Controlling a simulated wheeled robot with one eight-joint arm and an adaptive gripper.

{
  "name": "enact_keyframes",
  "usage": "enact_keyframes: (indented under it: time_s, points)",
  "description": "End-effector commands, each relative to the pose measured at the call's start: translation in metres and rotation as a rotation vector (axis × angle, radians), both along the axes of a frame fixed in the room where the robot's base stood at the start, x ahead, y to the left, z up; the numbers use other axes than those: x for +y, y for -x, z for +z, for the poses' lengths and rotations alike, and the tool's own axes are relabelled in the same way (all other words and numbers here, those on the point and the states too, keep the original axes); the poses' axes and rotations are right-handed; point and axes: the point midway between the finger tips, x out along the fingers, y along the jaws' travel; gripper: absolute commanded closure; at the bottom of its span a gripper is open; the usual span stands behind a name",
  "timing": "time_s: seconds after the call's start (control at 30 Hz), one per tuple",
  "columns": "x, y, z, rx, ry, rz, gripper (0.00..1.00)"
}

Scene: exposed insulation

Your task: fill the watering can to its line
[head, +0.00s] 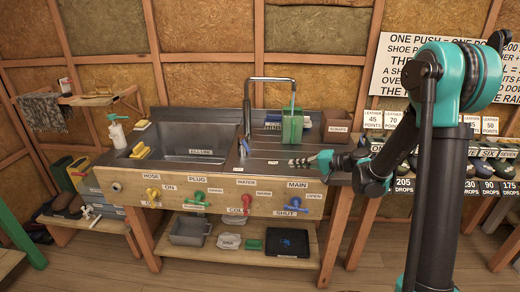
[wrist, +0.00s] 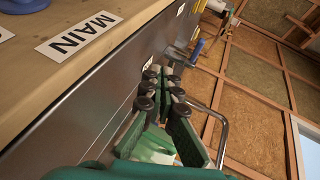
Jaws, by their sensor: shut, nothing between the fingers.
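A green watering can (head: 292,126) stands on the drainboard right of the sink basin, beneath the outlet of the tall metal tap (head: 247,110). A thin pale green-blue strip shows between outlet and can; I cannot tell whether it is water. The can's fill line and level are not readable. My gripper (head: 296,162) is shut and empty, in front of the can, above the counter's front edge. Its closed fingers (wrist: 172,78) also show in the wrist view. On the front panel are a blue valve handle (head: 292,203) near MAIN, OPEN and SHUT labels, and a red one (head: 246,203) near WATER.
A yellow handle (head: 153,194) and a green handle (head: 198,198) are further left on the panel. The steel basin (head: 190,140) looks empty. A brown box (head: 336,125) stands right of the can. A grey tub (head: 190,230) and a black tray (head: 287,243) are on the lower shelf.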

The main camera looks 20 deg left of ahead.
Motion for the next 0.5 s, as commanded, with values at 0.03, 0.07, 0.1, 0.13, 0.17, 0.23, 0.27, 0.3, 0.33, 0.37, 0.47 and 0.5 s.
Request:
enact_keyframes:
  time_s: [0.03, 0.07, 0.1, 0.13, 0.17, 0.23, 0.27, 0.3, 0.33, 0.37, 0.47, 0.5]
  points:
    - [0.011, -0.010, 0.002, 0.014, -0.064, 0.007, 1.00]
    - [0.017, -0.015, 0.004, 0.023, -0.104, 0.011, 1.00]
    - [0.023, -0.020, 0.007, 0.034, -0.153, 0.015, 1.00]
    - [0.027, -0.024, 0.009, 0.042, -0.186, 0.019, 1.00]
    - [0.031, -0.027, 0.011, 0.049, -0.217, 0.022, 1.00]
    - [0.037, -0.033, 0.014, 0.063, -0.277, 0.028, 1.00]
    - [0.039, -0.035, 0.016, 0.068, -0.296, 0.030, 1.00]
    - [0.041, -0.038, 0.017, 0.073, -0.318, 0.032, 1.00]
    - [0.042, -0.039, 0.018, 0.076, -0.331, 0.033, 1.00]
    - [0.043, -0.039, 0.018, 0.079, -0.341, 0.034, 1.00]
    - [0.047, -0.041, 0.019, 0.082, -0.356, 0.035, 1.00]
    - [0.050, -0.042, 0.019, 0.083, -0.357, 0.035, 1.00]
